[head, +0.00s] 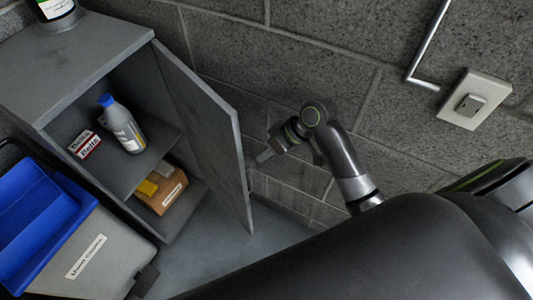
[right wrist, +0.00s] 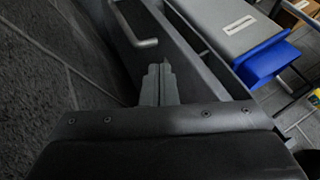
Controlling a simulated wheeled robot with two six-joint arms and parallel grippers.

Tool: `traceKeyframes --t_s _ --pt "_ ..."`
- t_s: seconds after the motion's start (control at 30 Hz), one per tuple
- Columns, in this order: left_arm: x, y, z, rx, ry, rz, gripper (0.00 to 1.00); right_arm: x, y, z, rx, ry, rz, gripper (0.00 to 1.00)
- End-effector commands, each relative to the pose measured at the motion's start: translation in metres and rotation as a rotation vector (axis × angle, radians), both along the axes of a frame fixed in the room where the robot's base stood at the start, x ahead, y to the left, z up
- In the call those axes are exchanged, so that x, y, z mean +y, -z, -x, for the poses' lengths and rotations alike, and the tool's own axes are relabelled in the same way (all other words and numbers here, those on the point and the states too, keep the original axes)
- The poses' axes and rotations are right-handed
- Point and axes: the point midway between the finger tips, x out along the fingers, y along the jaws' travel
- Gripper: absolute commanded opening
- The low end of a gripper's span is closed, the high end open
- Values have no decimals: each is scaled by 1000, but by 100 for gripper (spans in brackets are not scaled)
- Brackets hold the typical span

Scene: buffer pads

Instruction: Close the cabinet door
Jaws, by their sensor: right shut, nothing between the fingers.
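The grey cabinet (head: 75,62) stands at the left in the head view. Its door (head: 205,130) is swung wide open, and the shelves inside show. My right gripper (head: 264,156) is just right of the door, on its outer side, with a small apparent gap between them. In the right wrist view its two fingers (right wrist: 157,82) are together and empty. A metal bar handle (right wrist: 144,42) on the door panel shows just beyond the fingertips; I cannot tell whether they touch the door. My left gripper is not in view.
A bottle (head: 122,125), a small red-and-white box (head: 84,144) and a cardboard box (head: 163,190) are inside.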

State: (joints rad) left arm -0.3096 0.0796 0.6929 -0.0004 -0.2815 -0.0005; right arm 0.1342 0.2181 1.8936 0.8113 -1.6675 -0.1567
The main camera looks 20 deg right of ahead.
Motion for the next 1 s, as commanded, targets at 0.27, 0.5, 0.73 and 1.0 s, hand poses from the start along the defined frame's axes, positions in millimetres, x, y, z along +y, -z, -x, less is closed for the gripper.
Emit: traceKeyframes --t_s 0.27,0.5,0.73,1.0 --pt "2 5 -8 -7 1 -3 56 29 42 -10 3 1 -3 0" --pt "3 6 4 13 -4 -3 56 38 55 -15 0 1 1 0" --pt "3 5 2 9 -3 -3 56 38 56 -15 0 2 2 0" --pt "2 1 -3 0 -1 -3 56 38 55 -14 1 1 1 0"
